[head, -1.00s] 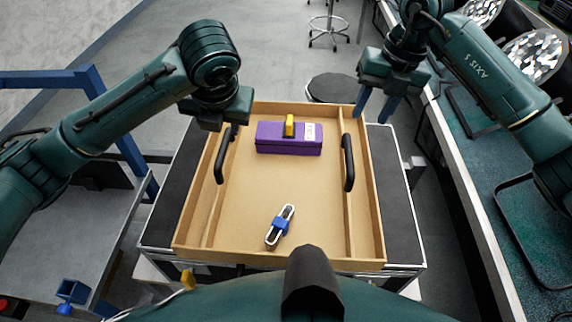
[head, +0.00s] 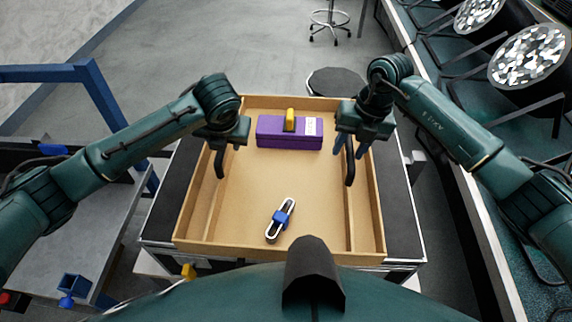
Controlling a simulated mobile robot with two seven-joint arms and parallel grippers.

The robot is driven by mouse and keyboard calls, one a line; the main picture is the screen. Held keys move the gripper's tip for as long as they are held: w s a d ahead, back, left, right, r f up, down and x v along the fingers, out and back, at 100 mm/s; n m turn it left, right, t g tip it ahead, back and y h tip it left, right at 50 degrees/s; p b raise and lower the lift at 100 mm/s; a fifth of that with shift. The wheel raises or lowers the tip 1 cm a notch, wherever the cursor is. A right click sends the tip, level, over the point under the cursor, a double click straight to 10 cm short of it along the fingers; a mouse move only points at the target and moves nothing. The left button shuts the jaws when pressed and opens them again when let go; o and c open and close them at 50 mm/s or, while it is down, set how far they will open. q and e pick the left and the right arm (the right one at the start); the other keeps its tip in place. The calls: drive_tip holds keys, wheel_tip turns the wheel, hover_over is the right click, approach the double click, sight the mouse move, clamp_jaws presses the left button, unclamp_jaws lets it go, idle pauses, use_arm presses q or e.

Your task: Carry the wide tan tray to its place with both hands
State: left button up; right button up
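The wide tan tray (head: 285,248) sits on a dark-topped cart in front of me, with a black handle on each side. A purple box with a yellow handle (head: 289,131) lies at its far end, and a blue-and-white clip-like item (head: 280,220) lies near its front. My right gripper (head: 350,153) is over the right handle (head: 350,168), its blue fingers apart and pointing down around the handle's far part. My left gripper (head: 220,146) is at the left handle (head: 219,165); its fingers are hidden behind its body, so its opening does not show.
The dark cart top (head: 402,215) shows on both sides of the tray. A grey table with a blue frame (head: 75,240) stands at the left. A long bench with lamps (head: 527,56) runs along the right. A round black stool (head: 336,82) stands behind the tray.

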use_arm(q)
drive_tip(key=shift+w+f, duration=0.1)
drive_tip(key=shift+f, duration=0.2)
use_arm(e)
drive_tip(key=shift+a+f, duration=0.1)
drive_tip(key=shift+f, duration=0.15)
use_arm(q)
drive_tip(key=shift+c, duration=0.2)
use_arm(e)
drive_tip(key=shift+c, duration=0.2)
use_arm(q)
clamp_jaws()
use_arm(e)
clamp_jaws()
use_arm(q)
drive_tip(key=shift+r, duration=0.15)
use_arm(e)
drive_tip(key=shift+r, duration=0.15)
